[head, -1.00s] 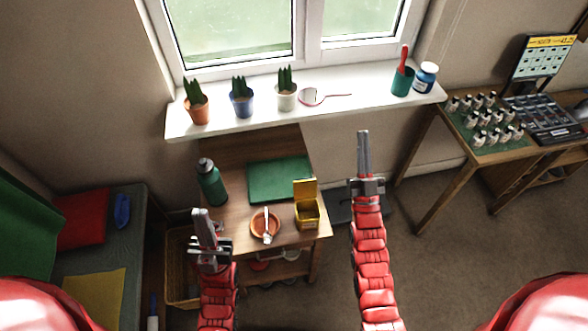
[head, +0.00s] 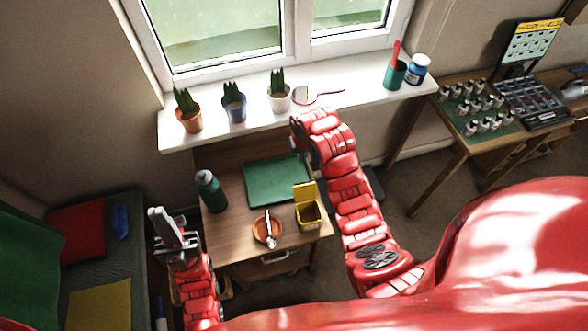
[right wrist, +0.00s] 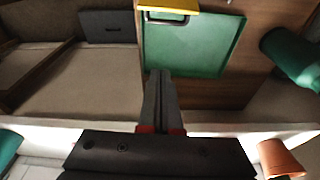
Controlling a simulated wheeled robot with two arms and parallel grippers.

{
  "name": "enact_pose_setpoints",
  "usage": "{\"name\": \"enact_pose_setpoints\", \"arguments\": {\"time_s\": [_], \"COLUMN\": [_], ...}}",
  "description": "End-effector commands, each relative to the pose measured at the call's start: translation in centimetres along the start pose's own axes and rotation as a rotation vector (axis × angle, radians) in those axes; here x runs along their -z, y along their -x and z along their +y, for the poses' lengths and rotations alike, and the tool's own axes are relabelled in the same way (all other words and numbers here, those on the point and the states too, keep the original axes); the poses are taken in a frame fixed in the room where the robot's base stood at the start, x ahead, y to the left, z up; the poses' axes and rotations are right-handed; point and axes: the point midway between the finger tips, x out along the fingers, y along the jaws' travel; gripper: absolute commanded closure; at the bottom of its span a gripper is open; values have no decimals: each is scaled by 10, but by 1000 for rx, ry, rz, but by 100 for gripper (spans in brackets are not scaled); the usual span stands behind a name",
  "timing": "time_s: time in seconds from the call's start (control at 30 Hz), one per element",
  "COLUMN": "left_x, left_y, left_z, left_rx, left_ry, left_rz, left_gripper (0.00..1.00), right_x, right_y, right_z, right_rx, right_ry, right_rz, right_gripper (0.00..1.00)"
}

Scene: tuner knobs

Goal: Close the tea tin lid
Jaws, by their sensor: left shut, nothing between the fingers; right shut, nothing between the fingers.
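The yellow tea tin (head: 309,214) stands on the wooden desk, right of the terracotta saucer. Its lid (head: 304,192) stands open, upright at the tin's back edge. The lid also shows at the top of the right wrist view (right wrist: 170,6), with a loop-shaped clasp. My left gripper (head: 158,212) is shut and empty, left of the desk and well away from the tin. My right arm reaches past the tin's right side towards the windowsill, and its gripper is hidden in the head view. In the right wrist view my right gripper (right wrist: 160,76) is shut and empty, apart from the lid.
A green board (head: 277,181) lies behind the tin. A green bottle (head: 210,191) stands at the desk's left. The saucer (head: 266,230) holds a light-coloured utensil. Potted plants, including an orange pot (head: 188,120), line the windowsill (head: 250,125).

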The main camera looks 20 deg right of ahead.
Motion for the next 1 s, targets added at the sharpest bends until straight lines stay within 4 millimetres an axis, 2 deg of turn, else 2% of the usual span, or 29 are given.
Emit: {"name": "enact_pose_setpoints", "arguments": {"time_s": [0.07, 0.17, 0.33, 0.37, 0.53, 0.87, 0.9, 1.0], "left_x": [0, -1, -6, -4, -2, 0, 0, 2], "left_y": [0, 7, 34, 26, 14, 2, 0, -11], "left_z": [0, 0, 2, 1, 1, 0, 0, 0], "left_rx": [0, 0, 0, 0, 0, 0, 0, 0], "left_ry": [0, 0, 0, 0, 0, 0, 0, 0], "left_rz": [0, 0, 0, -1, 0, 0, 0, 0], "left_gripper": [100, 100, 100, 100, 100, 100, 100, 100], "right_x": [-6, -11, -13, -12, -13, -14, -15, -22], "right_y": [3, -4, -32, -32, -58, -93, -95, -83], "right_z": [1, 2, 1, 2, 2, 2, 3, 3], "right_rx": [-8, -12, -9, -11, -11, -11, -12, -11], "right_ry": [1, 0, 0, 1, 2, 0, 0, 2], "right_rz": [-34, -51, -50, -51, -55, -49, -50, -42], "right_gripper": [100, 100, 100, 100, 100, 100, 100, 100]}}
